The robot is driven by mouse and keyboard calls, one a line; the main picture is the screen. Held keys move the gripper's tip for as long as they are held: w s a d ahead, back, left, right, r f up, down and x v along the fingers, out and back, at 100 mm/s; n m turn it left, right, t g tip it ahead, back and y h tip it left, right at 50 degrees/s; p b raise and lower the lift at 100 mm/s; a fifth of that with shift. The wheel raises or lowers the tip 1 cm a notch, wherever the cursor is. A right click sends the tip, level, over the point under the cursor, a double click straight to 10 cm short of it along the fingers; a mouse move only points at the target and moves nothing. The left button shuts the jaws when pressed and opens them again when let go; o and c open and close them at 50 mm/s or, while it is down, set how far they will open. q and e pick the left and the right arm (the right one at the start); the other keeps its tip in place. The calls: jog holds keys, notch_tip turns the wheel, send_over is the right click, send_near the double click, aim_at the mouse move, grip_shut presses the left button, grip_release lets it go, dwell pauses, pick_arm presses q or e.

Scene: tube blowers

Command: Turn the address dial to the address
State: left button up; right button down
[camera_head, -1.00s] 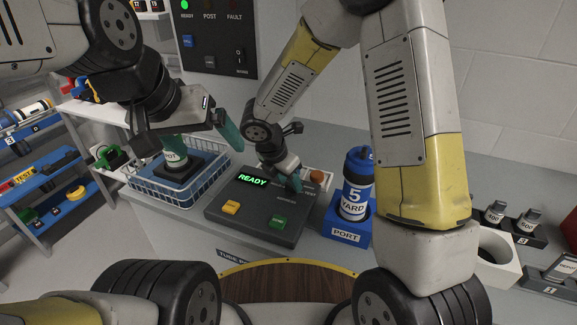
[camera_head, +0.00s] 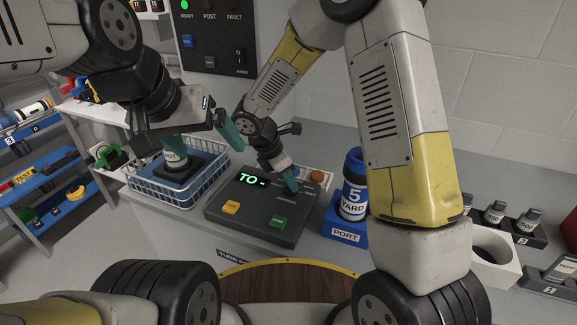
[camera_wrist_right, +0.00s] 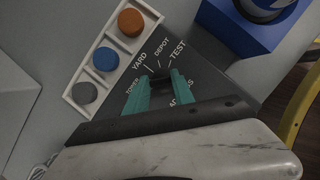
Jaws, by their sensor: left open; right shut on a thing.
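The dark console (camera_head: 250,222) has a lit green display (camera_head: 253,180) reading "TO -", a yellow button (camera_head: 231,207) and a green button (camera_head: 278,221). In the right wrist view the black address dial (camera_wrist_right: 159,77) sits among the labels TOWER, YARD, DEPOT and TEST. My right gripper (camera_wrist_right: 155,85) is shut on the dial, one teal finger on each side; its pointer is hard to make out. In the head view the right gripper (camera_head: 288,178) hides the dial. My left gripper (camera_head: 188,132) is open above a canister (camera_head: 174,156) whose label is partly hidden.
The canister stands in a wire basket (camera_head: 207,188) left of the console. A canister marked "5 YARD" (camera_head: 352,190) stands in a blue PORT holder (camera_head: 345,231) at right. A wall panel (camera_head: 213,50) is behind.

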aim_at(281, 188)
jog(key=m+g, duration=0.1)
jog(key=m, duration=0.1)
jog(key=m+g, duration=0.1)
jog(key=m, duration=0.2)
jog(key=shift+w+m, duration=0.2)
jog(key=shift+m, duration=0.1)
jog(key=shift+d+m+g, duration=0.2)
jog(key=shift+m+g, duration=0.6)
jog(key=shift+m, duration=1.2)
jog(key=c, duration=1.1)
grip_release()
jog(key=v, duration=0.8)
jog(key=shift+w, duration=0.1)
